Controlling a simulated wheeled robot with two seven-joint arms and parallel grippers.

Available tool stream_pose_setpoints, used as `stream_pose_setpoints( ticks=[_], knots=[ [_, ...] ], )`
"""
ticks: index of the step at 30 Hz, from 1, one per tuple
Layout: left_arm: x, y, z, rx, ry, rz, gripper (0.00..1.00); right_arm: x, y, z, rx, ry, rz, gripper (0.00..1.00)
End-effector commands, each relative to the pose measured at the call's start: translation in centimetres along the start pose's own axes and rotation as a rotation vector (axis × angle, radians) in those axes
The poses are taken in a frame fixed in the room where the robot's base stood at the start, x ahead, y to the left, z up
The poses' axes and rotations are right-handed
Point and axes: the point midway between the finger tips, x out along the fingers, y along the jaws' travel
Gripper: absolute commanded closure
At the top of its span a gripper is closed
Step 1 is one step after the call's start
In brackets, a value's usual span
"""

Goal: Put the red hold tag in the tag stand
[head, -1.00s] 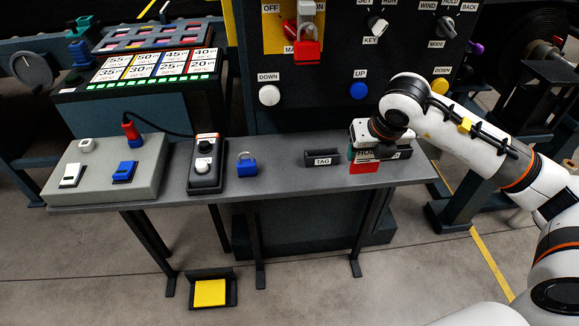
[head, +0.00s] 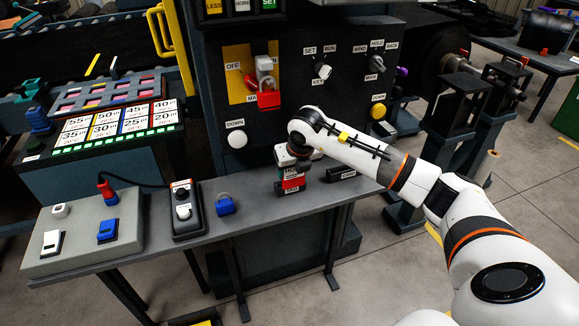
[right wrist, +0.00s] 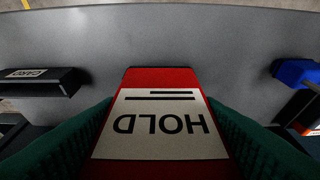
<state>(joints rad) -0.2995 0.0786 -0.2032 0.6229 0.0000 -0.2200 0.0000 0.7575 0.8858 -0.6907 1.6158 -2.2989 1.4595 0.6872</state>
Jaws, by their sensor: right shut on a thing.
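The red hold tag (head: 293,183), with its white HOLD label, is in my right gripper (head: 291,164) above the grey shelf. In the right wrist view the tag (right wrist: 165,80) stands between the green fingers of my gripper (right wrist: 163,118). The tag stand (head: 291,191) shows only as its TAG label, right at the lower edge of the hold tag. Most of the stand is hidden by the tag and gripper. I cannot tell whether the tag sits in its slot or just above it. My left gripper is not in view.
The dark card stand (head: 342,174) is just right of my gripper, and also at the left in the right wrist view (right wrist: 40,83). A blue padlock (head: 226,206) and a control box (head: 187,212) stand to the left. The panel (head: 335,95) rises behind.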

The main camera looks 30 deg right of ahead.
Motion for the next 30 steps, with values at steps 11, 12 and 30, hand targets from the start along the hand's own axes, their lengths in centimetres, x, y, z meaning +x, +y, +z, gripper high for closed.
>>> stream_pose_setpoints(
  ticks=[11, 12, 30],
  knots=[
    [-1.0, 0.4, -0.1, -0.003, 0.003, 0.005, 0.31, 1.8, 0.0, -2.6, -0.001, -0.003, 0.001, 0.63],
    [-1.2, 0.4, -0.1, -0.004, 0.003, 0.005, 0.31, 2.2, 0.0, -2.4, 0.0, -0.004, 0.001, 0.63],
    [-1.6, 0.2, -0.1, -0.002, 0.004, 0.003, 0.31, 4.7, 0.0, -1.4, 0.0, 0.0, 0.0, 0.32]
  ],
)
